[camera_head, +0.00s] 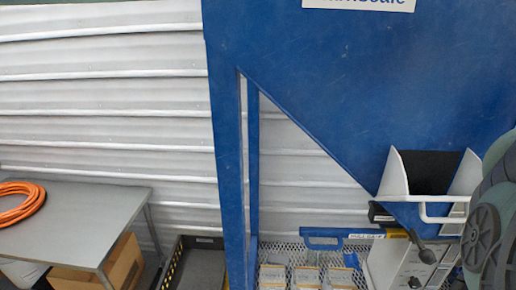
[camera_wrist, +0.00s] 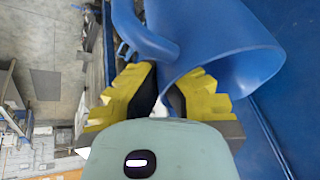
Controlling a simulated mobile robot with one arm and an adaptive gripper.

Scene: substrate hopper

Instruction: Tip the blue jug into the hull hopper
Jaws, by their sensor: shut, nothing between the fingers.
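The blue jug (camera_wrist: 215,45) fills the upper right of the wrist view, its wide opening tilted toward the camera. Its curved handle (camera_wrist: 128,25) is on the left. My gripper (camera_wrist: 164,92), with yellow stepped fingers and dark pads, is just below the jug. It is shut with nothing held; whether it touches the jug is unclear. The big blue hopper (camera_head: 330,70) stands on blue legs in the head view, its sloped side running down to a white-sided outlet (camera_head: 430,185). Its top is out of frame. The jug does not show in the head view.
A grey table (camera_head: 100,205) with an orange hose coil (camera_head: 20,203) stands left, a cardboard box (camera_head: 122,262) beneath. A black crate (camera_head: 195,262) and a mesh basket of packets (camera_head: 305,252) are on the floor. My arm covers the right edge.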

